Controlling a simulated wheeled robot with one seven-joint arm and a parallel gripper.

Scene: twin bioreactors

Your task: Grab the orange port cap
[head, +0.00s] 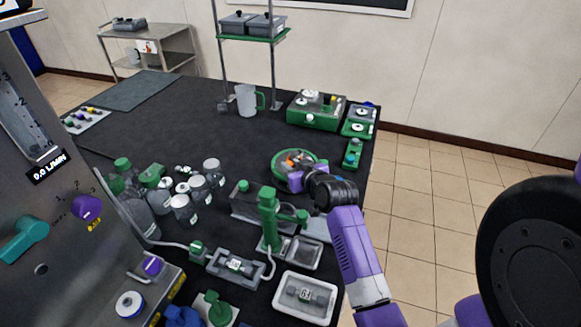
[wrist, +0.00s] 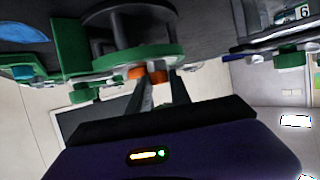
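The orange port cap (head: 291,159) shows as a small orange spot on the round green-rimmed part (head: 279,158) near the table's right side. In the wrist view, which looks upside down, orange (wrist: 158,76) shows in the gap between my fingers, with more orange just left of the left finger. I cannot tell whether this is one piece or two. My gripper (wrist: 161,82) is open, its two grey fingers apart and pointing at the orange. In the head view my purple gripper (head: 299,180) is close beside the round part, and its fingers are hard to make out.
Bottles (head: 185,209) and green-capped parts crowd the table's left. A green fitting (head: 268,222) on a clear block stands in front of my gripper. A green box (head: 316,112) and a grey mug (head: 246,100) stand behind. The dark table top (head: 175,115) is free at the back left.

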